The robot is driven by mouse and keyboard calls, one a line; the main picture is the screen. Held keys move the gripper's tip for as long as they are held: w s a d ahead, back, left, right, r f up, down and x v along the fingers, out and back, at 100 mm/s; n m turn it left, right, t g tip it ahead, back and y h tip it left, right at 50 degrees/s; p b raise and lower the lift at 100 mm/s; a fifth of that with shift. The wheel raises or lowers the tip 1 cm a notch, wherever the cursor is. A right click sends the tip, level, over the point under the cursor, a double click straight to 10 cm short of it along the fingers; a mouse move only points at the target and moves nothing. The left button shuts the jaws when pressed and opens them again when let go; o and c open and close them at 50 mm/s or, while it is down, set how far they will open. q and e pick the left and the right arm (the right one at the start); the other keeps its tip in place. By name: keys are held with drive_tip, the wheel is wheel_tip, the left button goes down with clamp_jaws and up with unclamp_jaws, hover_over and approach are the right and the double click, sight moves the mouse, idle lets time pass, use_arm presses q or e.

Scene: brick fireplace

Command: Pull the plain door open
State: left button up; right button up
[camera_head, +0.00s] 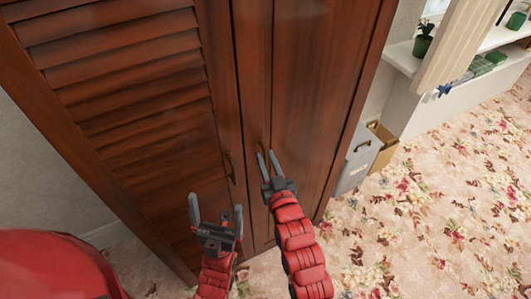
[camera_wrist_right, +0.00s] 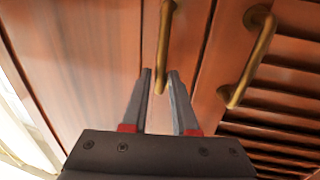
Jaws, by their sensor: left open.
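The wardrobe's plain door (camera_head: 315,80) is dark reddish wood and looks shut; it fills the left part of the right wrist view (camera_wrist_right: 90,50). Its brass bar handle (camera_wrist_right: 165,40) is near the door's left edge in the head view. My right gripper (camera_head: 266,153) is at this handle with its fingers apart. In the right wrist view (camera_wrist_right: 160,74) the handle's lower end shows between the two fingers; I cannot tell whether they touch it. My left gripper (camera_head: 215,203) is open and empty, lower left, in front of the louvered door.
The louvered door (camera_head: 125,80), with its own brass handle (camera_wrist_right: 250,60), adjoins the plain door and looks shut. A grey bin (camera_head: 356,160) and a cardboard box (camera_head: 384,145) stand right of the wardrobe. Floral carpet (camera_head: 440,220) is clear at the right.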

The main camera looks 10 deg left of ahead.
drive_tip(key=shift+x, duration=0.8)
drive_tip(key=shift+c, duration=0.4)
clamp_jaws()
idle(0.6)
